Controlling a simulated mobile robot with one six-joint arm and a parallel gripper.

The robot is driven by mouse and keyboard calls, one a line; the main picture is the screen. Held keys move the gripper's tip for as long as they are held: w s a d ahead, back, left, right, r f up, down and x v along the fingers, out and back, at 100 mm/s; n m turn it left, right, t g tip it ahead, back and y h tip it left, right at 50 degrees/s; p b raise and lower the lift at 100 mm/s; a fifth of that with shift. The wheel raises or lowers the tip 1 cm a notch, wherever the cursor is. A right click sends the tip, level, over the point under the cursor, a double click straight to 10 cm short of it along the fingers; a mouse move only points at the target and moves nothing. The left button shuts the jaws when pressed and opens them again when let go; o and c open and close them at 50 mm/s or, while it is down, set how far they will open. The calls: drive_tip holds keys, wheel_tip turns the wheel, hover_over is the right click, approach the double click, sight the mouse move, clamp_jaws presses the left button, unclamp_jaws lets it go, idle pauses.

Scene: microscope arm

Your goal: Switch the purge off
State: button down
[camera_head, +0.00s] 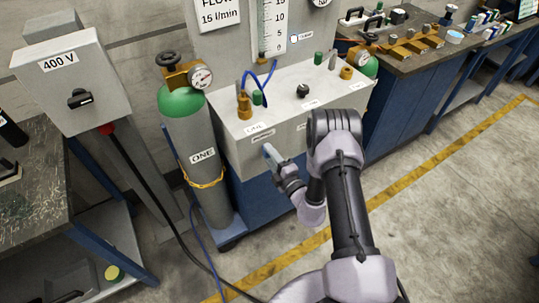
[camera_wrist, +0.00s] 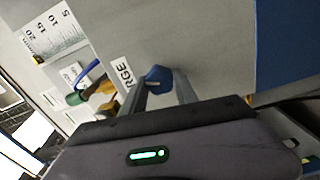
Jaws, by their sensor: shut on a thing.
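The purge knob is a blue knob (camera_wrist: 157,76) on the grey panel (camera_wrist: 205,35) in the wrist view. It sits beside a white label (camera_wrist: 122,76) on which the letters "RGE" show. My gripper (camera_wrist: 160,84) has one finger on each side of the knob and is shut on it. In the head view my gripper (camera_head: 268,153) is at the lower left of the front face of the grey console (camera_head: 235,150). The knob is hidden there behind my gripper. I cannot tell the knob's set position.
A green-topped grey cylinder (camera_head: 208,140) marked "ONE" stands left of the console. A black knob (camera_head: 303,90) and brass fittings with a blue hose (camera_head: 262,78) are on its top. A 400 V box (camera_head: 75,85) is at the left. The floor at the right is clear.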

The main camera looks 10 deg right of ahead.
drive_tip(key=shift+f+n, duration=0.1)
drive_tip(key=shift+n, duration=2)
drive_tip(key=c, duration=0.9)
unclamp_jaws()
drive_tip(key=shift+c, duration=0.2)
drive_tip(key=shift+s, duration=0.1)
drive_tip(key=p+v, duration=0.3)
drive_tip(key=v, duration=1.4)
drive_tip(key=shift+s+p, duration=0.15)
drive_tip(key=shift+p, duration=0.25)
